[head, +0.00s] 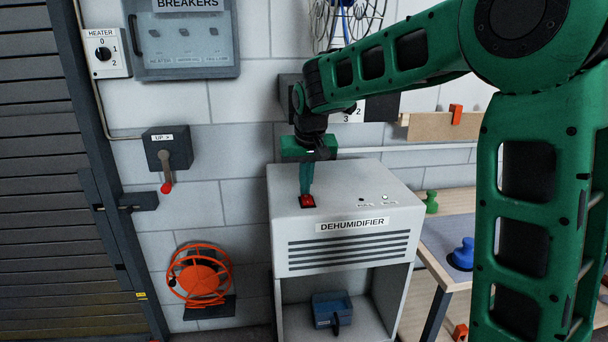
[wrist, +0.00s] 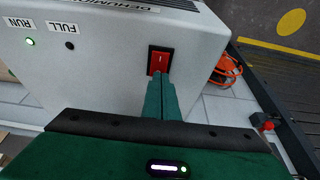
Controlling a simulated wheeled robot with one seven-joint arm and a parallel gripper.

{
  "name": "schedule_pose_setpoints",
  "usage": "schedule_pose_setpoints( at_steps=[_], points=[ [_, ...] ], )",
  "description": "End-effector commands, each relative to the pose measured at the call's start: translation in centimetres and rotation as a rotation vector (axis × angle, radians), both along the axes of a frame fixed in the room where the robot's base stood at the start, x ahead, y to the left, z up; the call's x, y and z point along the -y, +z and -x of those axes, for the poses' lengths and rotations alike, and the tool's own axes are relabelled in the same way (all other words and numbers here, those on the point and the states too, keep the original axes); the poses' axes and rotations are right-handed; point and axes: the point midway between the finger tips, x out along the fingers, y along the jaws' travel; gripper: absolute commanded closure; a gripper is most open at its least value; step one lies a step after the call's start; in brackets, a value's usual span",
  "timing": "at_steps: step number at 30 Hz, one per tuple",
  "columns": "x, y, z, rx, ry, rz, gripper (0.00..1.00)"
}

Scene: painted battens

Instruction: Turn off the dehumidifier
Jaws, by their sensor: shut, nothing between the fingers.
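The dehumidifier (head: 350,257) is a light grey cabinet with a labelled, slotted front, standing against the wall. On its top is a red rocker switch (head: 307,201) in a dark frame, also seen in the wrist view (wrist: 160,60). The green RUN light (wrist: 30,42) is lit and the FULL light (wrist: 69,45) is dark. My gripper (head: 306,190) is shut and empty, pointing down with its tips at the switch. In the wrist view its fingertips (wrist: 161,77) cover the near edge of the switch. I cannot tell whether they touch it.
A blue bin (head: 331,309) sits in the dehumidifier's lower opening. An orange hose reel (head: 200,275), a lever box (head: 168,148) and a breaker panel (head: 183,40) are on the wall to the left. A workbench (head: 445,222) with coloured knobs stands close on the right.

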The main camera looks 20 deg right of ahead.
Motion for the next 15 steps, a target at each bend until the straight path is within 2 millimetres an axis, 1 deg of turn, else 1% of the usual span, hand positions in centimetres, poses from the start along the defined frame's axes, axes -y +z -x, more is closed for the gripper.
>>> schedule_pose_setpoints(
  at_steps=[4, 15],
  points=[
    [0.03, -0.71, -0.06, -0.001, 0.000, 0.000, 1.00],
    [0.05, -0.95, -0.14, -0.001, 0.000, 0.001, 1.00]
  ],
)
